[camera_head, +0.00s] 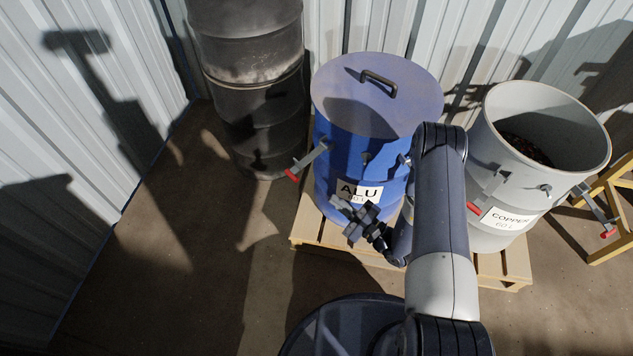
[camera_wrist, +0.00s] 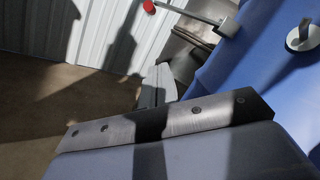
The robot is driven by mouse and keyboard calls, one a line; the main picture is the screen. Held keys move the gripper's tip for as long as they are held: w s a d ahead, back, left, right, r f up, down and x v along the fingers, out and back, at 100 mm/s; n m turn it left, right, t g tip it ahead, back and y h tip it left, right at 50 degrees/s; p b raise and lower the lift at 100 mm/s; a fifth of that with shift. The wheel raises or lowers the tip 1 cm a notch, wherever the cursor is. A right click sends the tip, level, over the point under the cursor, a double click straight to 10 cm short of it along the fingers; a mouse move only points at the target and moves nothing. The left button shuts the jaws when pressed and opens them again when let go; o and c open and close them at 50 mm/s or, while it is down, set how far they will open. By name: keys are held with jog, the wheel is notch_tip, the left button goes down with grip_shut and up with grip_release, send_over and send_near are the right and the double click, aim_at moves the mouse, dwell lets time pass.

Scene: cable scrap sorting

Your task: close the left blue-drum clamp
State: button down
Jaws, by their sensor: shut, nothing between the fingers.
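The blue drum (camera_head: 338,165), labelled ALU, stands on a pallet with its lid (camera_head: 345,85) on top. Its left clamp (camera_head: 314,156) is a grey lever with a red tip, sticking outward from the drum's left side. In the wrist view the lever (camera_wrist: 190,14) shows at the top, its red tip towards the left. My gripper (camera_head: 350,214) is in front of the drum near the label, below and right of the lever, apart from it. It is shut and empty; its fingers (camera_wrist: 157,88) show in the wrist view. My arm hides the drum's right side.
A dark, worn drum (camera_head: 250,60) stands close behind on the left. An open grey drum (camera_head: 535,190), labelled COPPER, stands on the right with its own red-tipped levers. The pallet (camera_head: 310,235) edge is below. The floor (camera_head: 180,240) to the left is clear.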

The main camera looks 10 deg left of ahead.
aim_at(306, 159)
jog(key=w+a+r, duration=0.3)
jog(key=a+r, duration=0.1)
jog(key=a, duration=0.6)
jog(key=shift+r, duration=0.2)
jog(key=shift+r, duration=0.1)
